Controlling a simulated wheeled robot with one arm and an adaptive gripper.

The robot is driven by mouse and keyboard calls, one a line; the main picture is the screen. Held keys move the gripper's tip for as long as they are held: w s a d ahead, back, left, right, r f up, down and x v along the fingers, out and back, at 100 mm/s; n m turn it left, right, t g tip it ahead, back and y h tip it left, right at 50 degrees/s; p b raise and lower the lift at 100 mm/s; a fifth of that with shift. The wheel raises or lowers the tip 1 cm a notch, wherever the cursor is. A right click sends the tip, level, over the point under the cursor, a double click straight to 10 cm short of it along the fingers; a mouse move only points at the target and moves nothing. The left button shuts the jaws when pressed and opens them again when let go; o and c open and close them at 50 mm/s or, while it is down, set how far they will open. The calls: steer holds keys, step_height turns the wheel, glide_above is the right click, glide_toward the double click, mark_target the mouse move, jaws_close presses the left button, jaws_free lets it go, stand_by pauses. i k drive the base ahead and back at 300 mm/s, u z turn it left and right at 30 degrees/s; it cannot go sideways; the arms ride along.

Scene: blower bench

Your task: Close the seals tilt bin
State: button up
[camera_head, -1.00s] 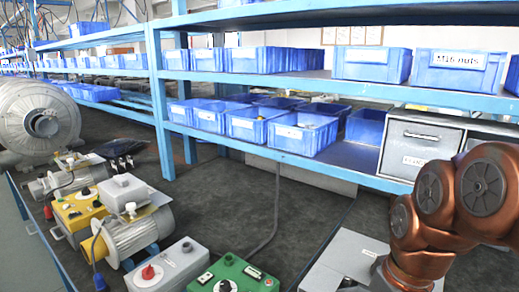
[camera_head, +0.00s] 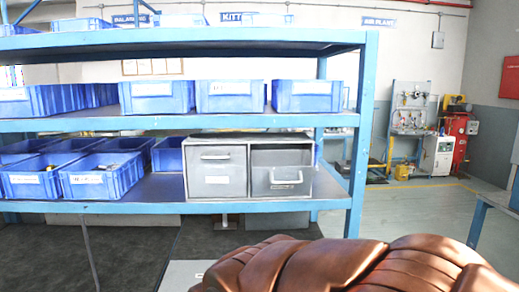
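A grey metal cabinet (camera_head: 249,139) with two tilt bins side by side stands on the lower shelf of the blue rack. The left tilt bin (camera_head: 216,170) has its front upright and flush, with a handle near the top and a pale label below. The right tilt bin (camera_head: 265,181) looks tilted outward: its handle sits low and a dark gap shows above its front. I cannot read a label on either bin, so I cannot tell which one is the seals bin. My gripper is out of view; only copper-coloured links of my arm show at the bottom right.
Blue bins (camera_head: 100,176) stand left of the cabinet, and more blue bins (camera_head: 231,95) stand on the shelf above. A blue rack post (camera_head: 361,140) rises right of the cabinet. Open floor (camera_head: 415,215) lies beyond it. A blue bench (camera_head: 490,208) stands at the right edge.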

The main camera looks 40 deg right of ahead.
mark_target(282, 173)
steer(key=z, duration=0.7)
steer(key=k, duration=1.15)
steer(key=u, duration=0.55)
steer(key=i, duration=0.65)
steer(key=z, duration=0.35)
